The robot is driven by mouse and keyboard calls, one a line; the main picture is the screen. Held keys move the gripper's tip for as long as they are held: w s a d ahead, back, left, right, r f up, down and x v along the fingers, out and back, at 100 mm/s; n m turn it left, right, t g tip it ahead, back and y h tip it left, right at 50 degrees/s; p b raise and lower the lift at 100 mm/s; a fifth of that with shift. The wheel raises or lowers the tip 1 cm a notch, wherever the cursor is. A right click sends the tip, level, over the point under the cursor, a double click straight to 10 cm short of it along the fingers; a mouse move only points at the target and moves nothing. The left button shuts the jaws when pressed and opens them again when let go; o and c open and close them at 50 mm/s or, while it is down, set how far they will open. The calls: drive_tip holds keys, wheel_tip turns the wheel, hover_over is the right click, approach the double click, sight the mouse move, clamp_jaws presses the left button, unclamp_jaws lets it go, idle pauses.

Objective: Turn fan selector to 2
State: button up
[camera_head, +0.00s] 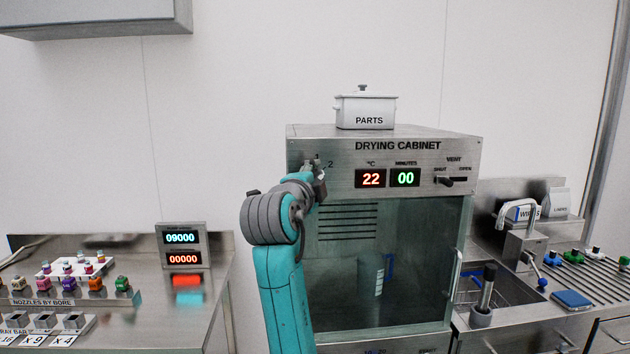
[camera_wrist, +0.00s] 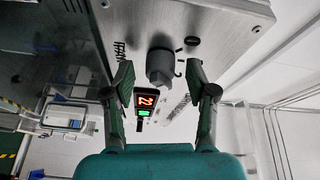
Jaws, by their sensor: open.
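The fan selector is a grey knob (camera_wrist: 162,68) on the steel front panel of the drying cabinet (camera_head: 430,200). In the wrist view a "0" mark and part of the word "FAN" show beside it. My gripper (camera_wrist: 160,76) is open, with one finger on each side of the knob and visible gaps to it; I cannot tell how deep the fingers reach. In the head view my gripper (camera_head: 317,178) is at the panel's upper left and mostly hides the knob. A "2" mark shows just right of it. The knob's exact setting is unclear.
Displays reading 22 (camera_head: 371,179) and 00 (camera_head: 405,178) and a vent slider (camera_head: 445,181) sit right of my gripper. A white PARTS pot (camera_head: 366,110) stands on the cabinet. A nozzle bench (camera_head: 110,290) is left, a sink (camera_head: 500,290) right.

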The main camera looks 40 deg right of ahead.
drive_tip(key=v, duration=1.2)
drive_tip(key=shift+f, duration=0.1)
drive_tip(key=a+f+n+t+y, duration=0.3)
drive_tip(key=f+n, duration=0.5)
drive_tip(key=f, duration=0.6)
drive_tip(key=a+f+n+t+y, duration=0.3)
drive_tip(key=f+n, duration=0.4)
drive_tip(key=f, duration=0.8)
drive_tip(key=s+a+f+n+y, duration=0.45)
drive_tip(key=s+f, duration=0.25)
drive_tip(key=f, duration=0.2)
drive_tip(key=s+a+f+n+y, duration=0.2)
drive_tip(key=s+f+n, duration=0.1)
drive_tip(key=s+f, duration=0.5)
drive_tip(key=s+a+n+y, duration=0.1)
drive_tip(key=s+n, duration=0.1)
drive_tip(key=s, duration=1.2)
drive_tip(key=s+a+n+g+y, duration=0.1)
drive_tip(key=s+a+n, duration=0.1)
drive_tip(key=s, duration=1.2)
drive_tip(key=shift+s+a+f, duration=0.2)
drive_tip(key=shift+s+f, duration=0.05)
drive_tip(key=shift+n+y, duration=0.25)
